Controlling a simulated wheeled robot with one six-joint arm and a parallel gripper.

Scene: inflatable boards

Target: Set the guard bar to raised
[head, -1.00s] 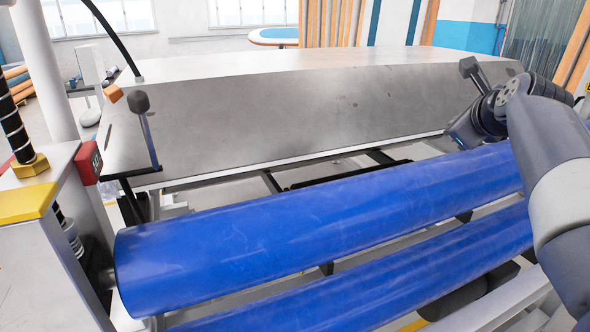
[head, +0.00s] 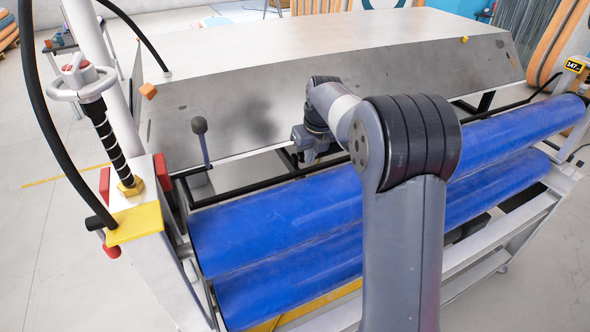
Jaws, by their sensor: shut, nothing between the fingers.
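The guard bar looks to be the dark bar (head: 259,184) running lengthwise behind the blue rollers, below the grey metal hood. A lever with a dark round knob (head: 199,126) stands upright near its left end; I cannot tell how the two are joined. My gripper (head: 308,158) is small in the view, pointing down over the gap between hood and rollers, near the middle of the bar and right of the knob. Its jaws look shut and empty. Whether it touches the bar is unclear. My arm hides part of the bar and rollers.
Two long blue rollers (head: 275,226) lie in front on a white frame. The metal hood (head: 240,120) rises behind. At left stand a post with a handwheel (head: 82,78), a yellow plate (head: 135,224) and dark hoses. Open floor (head: 40,240) shows at far left.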

